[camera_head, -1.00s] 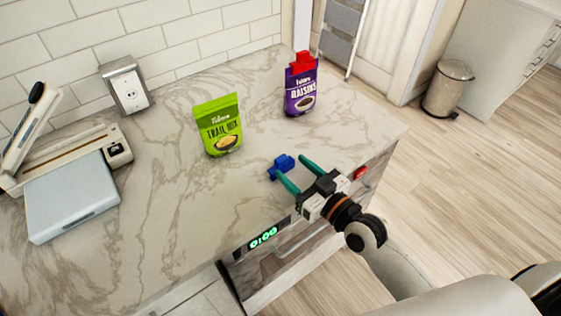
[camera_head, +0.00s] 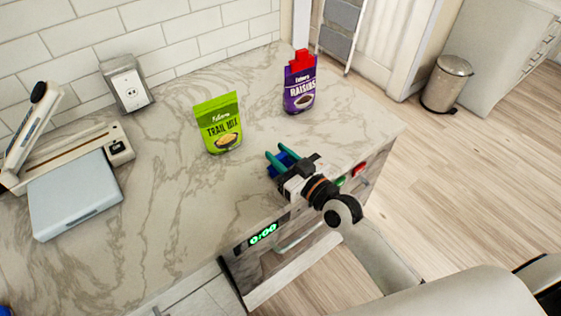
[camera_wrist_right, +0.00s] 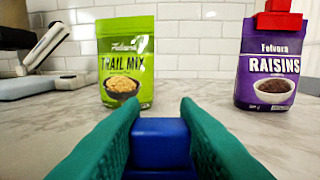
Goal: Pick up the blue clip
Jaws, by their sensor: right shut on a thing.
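The blue clip (camera_head: 282,161) is on the marble counter near its front edge, partly hidden by my right gripper (camera_head: 277,154). In the right wrist view the blue clip (camera_wrist_right: 161,143) sits between the two teal fingers of my right gripper (camera_wrist_right: 161,125), which is shut on it. The clip appears at counter level; I cannot tell whether it touches the surface. My left gripper is not in view.
A green trail mix bag (camera_head: 219,124) stands behind the clip. A purple raisins bag (camera_head: 299,89) with a red clip (camera_head: 301,62) on top stands farther back right. A scale-like device (camera_head: 75,195) is at left. The counter (camera_head: 180,200) between is clear.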

